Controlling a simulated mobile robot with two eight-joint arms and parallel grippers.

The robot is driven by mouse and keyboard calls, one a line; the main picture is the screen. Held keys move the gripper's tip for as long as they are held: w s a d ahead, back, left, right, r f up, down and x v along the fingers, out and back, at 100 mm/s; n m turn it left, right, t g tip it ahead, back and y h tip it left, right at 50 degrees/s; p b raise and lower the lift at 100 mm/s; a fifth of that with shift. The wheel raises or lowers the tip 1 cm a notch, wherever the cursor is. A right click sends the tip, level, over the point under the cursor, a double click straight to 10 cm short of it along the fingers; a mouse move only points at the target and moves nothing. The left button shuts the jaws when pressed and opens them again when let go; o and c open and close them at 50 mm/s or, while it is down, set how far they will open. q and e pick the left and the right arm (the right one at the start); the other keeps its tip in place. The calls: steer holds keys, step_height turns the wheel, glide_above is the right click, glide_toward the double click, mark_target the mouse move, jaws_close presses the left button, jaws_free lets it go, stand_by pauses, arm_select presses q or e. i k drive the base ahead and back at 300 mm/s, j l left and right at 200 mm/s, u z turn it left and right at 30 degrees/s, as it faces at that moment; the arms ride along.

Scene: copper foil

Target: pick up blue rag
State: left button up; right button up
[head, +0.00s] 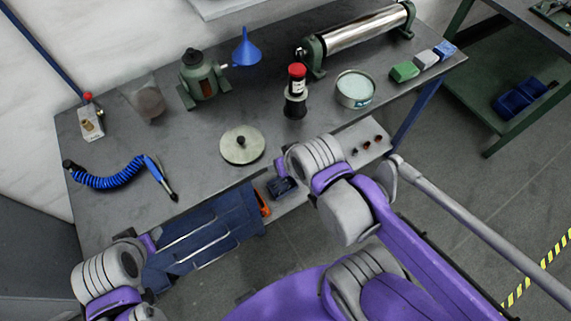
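The workbench (205,170) carries a round metal disc (242,145), a coiled blue hose (108,178), a red-capped bottle (297,78), a round tin (355,89) and a roller machine (355,36). A lower shelf (362,143) holds small items. Bare bench top lies left of the disc.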

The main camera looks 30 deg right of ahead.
mark_target(445, 49)
steer(key=z, duration=2.2)
